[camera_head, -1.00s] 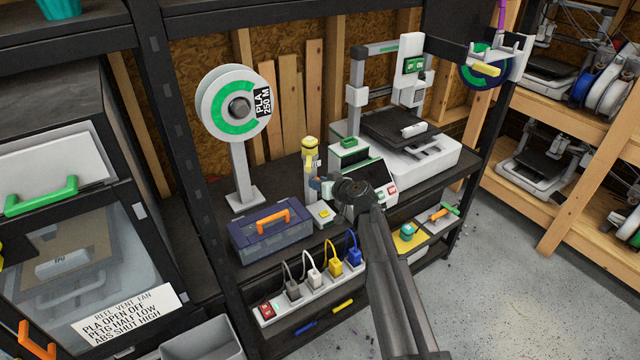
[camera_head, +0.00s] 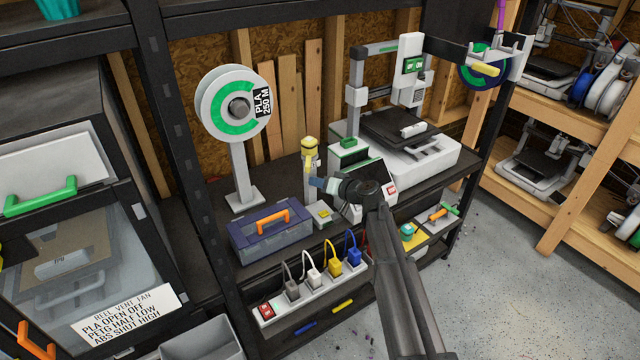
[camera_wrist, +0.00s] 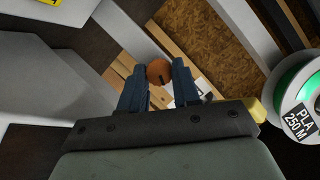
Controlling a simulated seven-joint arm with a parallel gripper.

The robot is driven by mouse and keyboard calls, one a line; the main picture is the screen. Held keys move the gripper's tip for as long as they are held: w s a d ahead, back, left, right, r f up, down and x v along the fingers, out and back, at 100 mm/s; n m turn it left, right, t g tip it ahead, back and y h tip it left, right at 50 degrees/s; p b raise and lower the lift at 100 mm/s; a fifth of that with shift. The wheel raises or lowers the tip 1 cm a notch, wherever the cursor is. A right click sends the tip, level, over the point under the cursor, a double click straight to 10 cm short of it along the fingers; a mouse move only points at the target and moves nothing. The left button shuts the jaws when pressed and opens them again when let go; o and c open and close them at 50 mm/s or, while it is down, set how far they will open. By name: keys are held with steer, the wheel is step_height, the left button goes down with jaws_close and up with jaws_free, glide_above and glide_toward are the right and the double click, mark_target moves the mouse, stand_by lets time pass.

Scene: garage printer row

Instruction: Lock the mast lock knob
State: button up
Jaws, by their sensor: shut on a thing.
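A round orange-brown knob (camera_wrist: 159,72) with a dark mark on its face sits between the two blue fingers of my gripper (camera_wrist: 159,80) in the wrist view. The fingers are shut on it near their tips. In the head view my gripper (camera_head: 317,183) is beside the short pale post (camera_head: 311,187) with a yellow cap, left of the printer's screen box. The knob is hidden there by my fingers and wrist. I cannot tell from the mark whether the knob is locked.
A spool (camera_head: 233,103) on a stand is at the left, with a blue toolbox (camera_head: 270,236) in front of it. The white printer (camera_head: 440,157) stands to the right. A power strip (camera_head: 315,287) with several plugs is below the shelf edge.

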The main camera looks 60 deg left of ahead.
steer(key=shift+w+f+m+g+y, duration=0.15)
steer(key=shift+m+g+y, duration=0.15)
steer(key=shift+m+g, duration=0.9)
steer(key=shift+m+t, duration=0.3)
steer(key=shift+m, duration=0.1)
steer(key=o, duration=1.1)
steer(key=shift+c, duration=0.2)
steer(key=v, duration=1.3)
steer(key=shift+d, duration=0.4)
steer(key=shift+w, duration=0.1)
